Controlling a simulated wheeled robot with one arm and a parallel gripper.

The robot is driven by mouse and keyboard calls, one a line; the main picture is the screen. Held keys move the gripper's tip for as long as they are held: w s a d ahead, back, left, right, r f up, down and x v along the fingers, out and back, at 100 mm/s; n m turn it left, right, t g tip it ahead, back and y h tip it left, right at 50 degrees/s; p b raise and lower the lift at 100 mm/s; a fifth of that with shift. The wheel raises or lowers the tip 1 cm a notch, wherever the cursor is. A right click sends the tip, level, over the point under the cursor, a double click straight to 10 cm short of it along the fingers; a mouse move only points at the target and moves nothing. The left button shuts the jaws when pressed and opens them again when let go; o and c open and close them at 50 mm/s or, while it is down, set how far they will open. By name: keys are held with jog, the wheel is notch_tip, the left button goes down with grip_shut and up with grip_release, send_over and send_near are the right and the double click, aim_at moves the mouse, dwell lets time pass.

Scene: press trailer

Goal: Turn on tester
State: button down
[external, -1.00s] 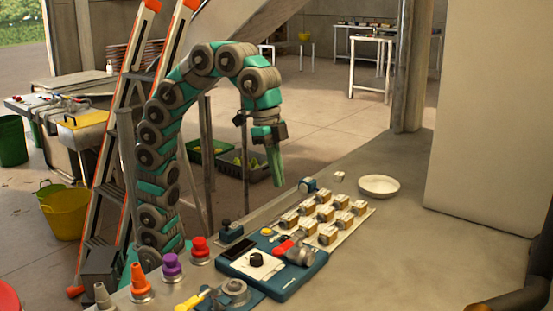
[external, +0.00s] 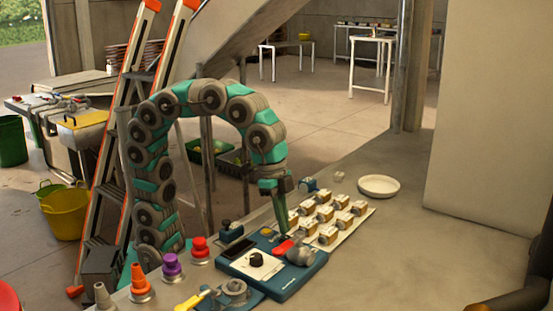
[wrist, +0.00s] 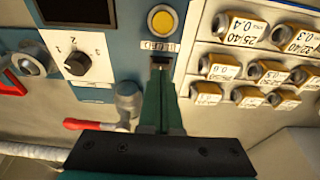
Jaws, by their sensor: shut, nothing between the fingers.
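The tester (external: 285,287) is a blue box on the bench with a dark screen (external: 238,248) and a black rotary knob (external: 256,259) on a white plate. The wrist view shows the knob (wrist: 75,64) with numbers around it. A round yellow button or lamp (wrist: 163,20) sits on the blue panel, with an upside-down label beneath it. My gripper (external: 284,236) is shut and empty, pointing down over the tester's far edge. In the wrist view its fingertips (wrist: 160,64) are at a small dark switch (wrist: 160,58) below the label; contact cannot be told.
A red lever (external: 283,247) and a grey metal fitting (external: 300,255) sit close to the fingers. A tray of labelled parts (external: 328,235) lies to the right. Cones (external: 141,283) stand at left. A white dish (external: 378,186) is farther back; bench beyond is bare.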

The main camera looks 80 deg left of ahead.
jog(key=shift+a+f, duration=0.1)
jog(key=shift+f, duration=0.4)
jog(key=shift+s+f+b, duration=0.1)
jog(key=shift+f+b, duration=0.25)
jog(key=shift+b, duration=0.3)
jog(key=shift+r, duration=0.2)
jog(key=shift+w+d+r+p, duration=0.35)
jog(key=shift+w+d, duration=0.1)
jog(key=shift+w, duration=0.05)
